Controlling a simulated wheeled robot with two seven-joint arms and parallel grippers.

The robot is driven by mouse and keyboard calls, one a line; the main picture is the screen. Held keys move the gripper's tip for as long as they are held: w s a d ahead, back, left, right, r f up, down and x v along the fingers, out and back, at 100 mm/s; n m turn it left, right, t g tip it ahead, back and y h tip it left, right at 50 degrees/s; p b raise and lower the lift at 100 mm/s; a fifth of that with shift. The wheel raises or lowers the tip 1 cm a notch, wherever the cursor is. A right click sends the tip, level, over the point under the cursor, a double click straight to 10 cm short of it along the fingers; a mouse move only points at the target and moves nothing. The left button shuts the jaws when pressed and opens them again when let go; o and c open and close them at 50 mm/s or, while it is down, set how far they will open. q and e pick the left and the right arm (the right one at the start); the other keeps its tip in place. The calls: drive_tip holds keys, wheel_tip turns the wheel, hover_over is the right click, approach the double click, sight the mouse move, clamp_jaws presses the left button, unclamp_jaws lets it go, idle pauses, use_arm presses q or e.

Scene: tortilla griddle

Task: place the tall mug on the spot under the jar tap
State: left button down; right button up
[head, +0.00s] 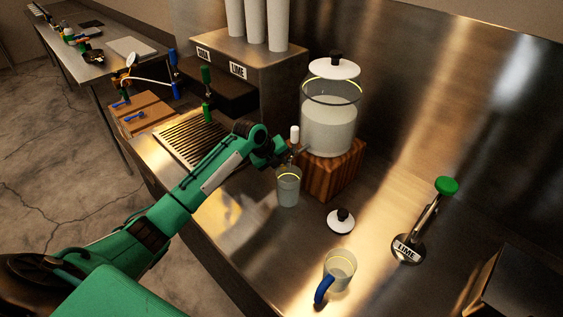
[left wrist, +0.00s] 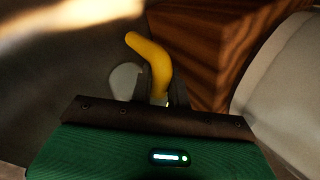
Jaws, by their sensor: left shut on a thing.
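The tall mug (head: 288,190) is a clear glass with a yellowish rim, upright below the white-topped tap (head: 295,135) at the front-left of the jar (head: 329,128). My left gripper (head: 284,156) is just above and behind its rim in the head view. In the left wrist view the left gripper (left wrist: 160,92) is shut on a curved yellow handle (left wrist: 150,55), which appears to be the tall mug's. I cannot tell whether the mug's base touches the counter. The spot itself is not clearly visible. My right gripper is out of view.
The jar stands on a wooden block (head: 340,172), also in the left wrist view (left wrist: 220,45). A slotted grate (head: 190,143) is left.

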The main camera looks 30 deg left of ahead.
use_arm(q)
drive_tip(key=shift+f, duration=0.25)
drive_tip(key=c, duration=1.6)
unclamp_jaws()
drive_tip(key=shift+o, duration=1.3)
drive_tip(key=shift+r, duration=0.1)
drive_tip(key=shift+r, duration=0.15)
drive_tip(key=b+v, duration=0.3)
drive_tip(key=v, duration=0.8)
drive_tip(key=shift+s+r, duration=0.15)
drive_tip(key=shift+r, duration=0.2)
drive_tip(key=shift+a, duration=0.15)
